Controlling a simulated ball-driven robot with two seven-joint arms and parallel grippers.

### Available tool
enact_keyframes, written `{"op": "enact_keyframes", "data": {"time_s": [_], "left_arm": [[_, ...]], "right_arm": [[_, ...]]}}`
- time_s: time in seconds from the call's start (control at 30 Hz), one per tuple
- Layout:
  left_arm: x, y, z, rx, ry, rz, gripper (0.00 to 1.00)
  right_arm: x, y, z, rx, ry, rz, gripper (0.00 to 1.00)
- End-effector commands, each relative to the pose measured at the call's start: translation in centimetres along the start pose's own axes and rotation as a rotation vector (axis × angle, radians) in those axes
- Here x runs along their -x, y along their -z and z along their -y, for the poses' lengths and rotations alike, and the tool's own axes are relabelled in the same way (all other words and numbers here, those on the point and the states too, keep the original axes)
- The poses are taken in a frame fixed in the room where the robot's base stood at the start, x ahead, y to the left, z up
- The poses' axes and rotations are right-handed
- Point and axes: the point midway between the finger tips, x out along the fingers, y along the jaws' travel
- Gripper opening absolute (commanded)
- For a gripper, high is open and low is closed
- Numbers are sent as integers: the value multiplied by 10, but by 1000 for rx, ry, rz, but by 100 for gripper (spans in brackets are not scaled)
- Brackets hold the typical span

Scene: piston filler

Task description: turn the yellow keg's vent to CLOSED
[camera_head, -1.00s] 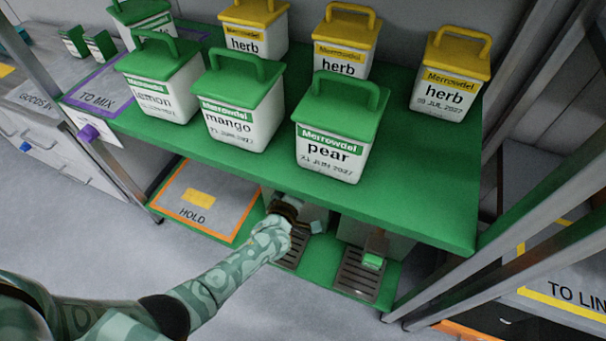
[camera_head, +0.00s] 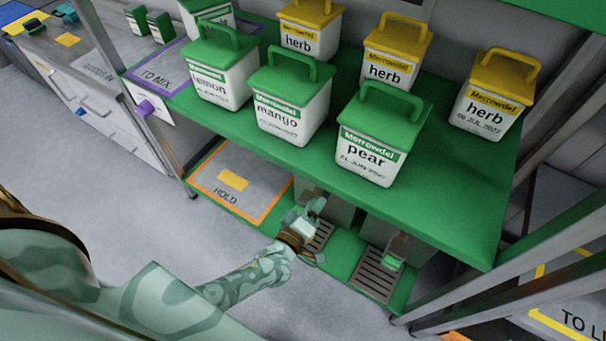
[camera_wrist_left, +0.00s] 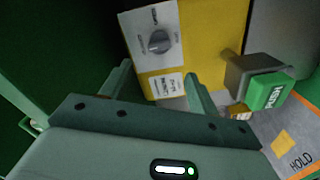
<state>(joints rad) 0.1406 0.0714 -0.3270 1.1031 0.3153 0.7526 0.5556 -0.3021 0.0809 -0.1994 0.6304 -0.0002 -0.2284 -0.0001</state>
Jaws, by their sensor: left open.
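The yellow keg (camera_wrist_left: 207,40) fills the upper middle of the left wrist view. A pale panel on its face carries a round grey vent knob (camera_wrist_left: 158,41) with small lettering around it. The lettering and exact knob setting are too small to read surely. My left gripper (camera_wrist_left: 160,85) is open and empty, its two fingers pointing at the keg just below the knob, apart from it. In the head view my left gripper (camera_head: 314,209) is low, under the front edge of the green shelf; the shelf hides the yellow keg there. My right gripper is not in view.
A tap with a green block (camera_wrist_left: 268,92) juts out right of the yellow keg. The green shelf (camera_head: 440,205) with several tubs overhangs the work area. A drip tray (camera_head: 376,276) lies below, and the HOLD mat (camera_head: 258,200) is left of my gripper.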

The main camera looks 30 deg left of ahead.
Motion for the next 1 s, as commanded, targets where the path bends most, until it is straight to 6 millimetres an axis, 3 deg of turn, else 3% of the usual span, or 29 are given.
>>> {"op": "enact_keyframes", "data": {"time_s": [0.1,0.3,1.0], "left_arm": [[27,1,-2,1,0,0,61],[52,0,0,1,0,0,61],[56,-5,4,-57,15,27,61]], "right_arm": [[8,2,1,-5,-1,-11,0],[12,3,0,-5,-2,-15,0],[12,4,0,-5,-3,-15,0]]}}
